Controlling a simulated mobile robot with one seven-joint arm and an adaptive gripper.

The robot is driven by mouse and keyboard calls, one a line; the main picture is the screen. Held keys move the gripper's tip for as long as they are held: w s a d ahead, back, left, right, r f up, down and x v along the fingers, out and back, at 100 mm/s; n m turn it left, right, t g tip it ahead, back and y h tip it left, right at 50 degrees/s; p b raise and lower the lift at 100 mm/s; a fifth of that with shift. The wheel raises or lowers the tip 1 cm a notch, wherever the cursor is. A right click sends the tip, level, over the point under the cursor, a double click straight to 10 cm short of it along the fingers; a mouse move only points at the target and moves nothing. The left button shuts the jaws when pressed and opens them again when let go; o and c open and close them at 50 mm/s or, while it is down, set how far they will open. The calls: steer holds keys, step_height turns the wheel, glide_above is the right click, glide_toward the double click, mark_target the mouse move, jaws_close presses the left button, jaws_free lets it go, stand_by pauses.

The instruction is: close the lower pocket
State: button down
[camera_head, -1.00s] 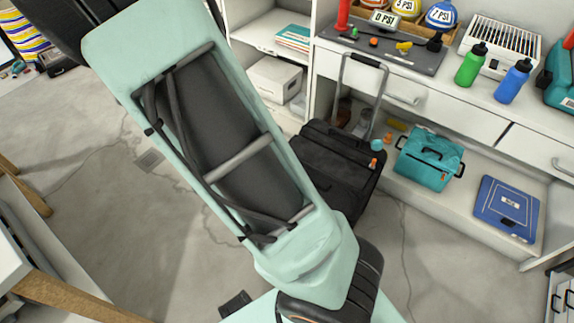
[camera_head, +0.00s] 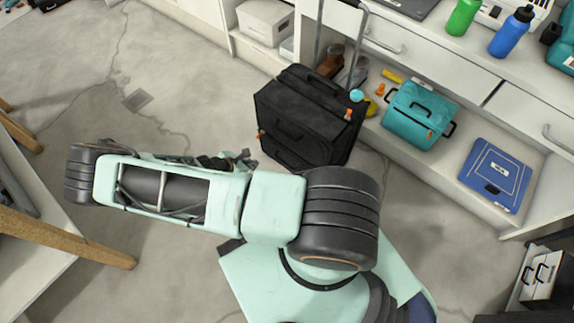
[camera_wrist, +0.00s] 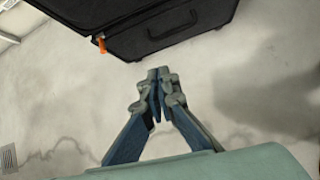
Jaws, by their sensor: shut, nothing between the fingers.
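A black suitcase (camera_head: 305,112) stands upright on the floor with its pull handle raised. Its lower pocket (camera_head: 284,150) is low on the front; I cannot tell how far it is open. An orange zipper tag (camera_head: 260,134) hangs at its left side. In the wrist view the lower front of the suitcase (camera_wrist: 165,28) is at the top, with an orange tag (camera_wrist: 101,43) at the left. My gripper (camera_wrist: 157,76) is shut and empty, apart from the suitcase. In the head view my gripper (camera_head: 243,160) is just in front of its lower left, partly hidden by my arm.
A white bench with drawers (camera_head: 440,65) runs along the right. A teal bag (camera_head: 420,115) and a blue case (camera_head: 495,175) lie on its low shelf. A white box (camera_head: 265,20) is behind the suitcase. A wooden-legged table (camera_head: 60,235) is at the left. Floor between is clear.

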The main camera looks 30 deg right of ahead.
steer(key=d+f+n+b, duration=0.1)
steer(key=d+f+b, duration=0.3)
steer(key=d+f, duration=0.6)
step_height(320, 180, down, 2)
steer(key=shift+d+f+b, duration=0.25)
steer(key=shift+d+b, duration=0.05)
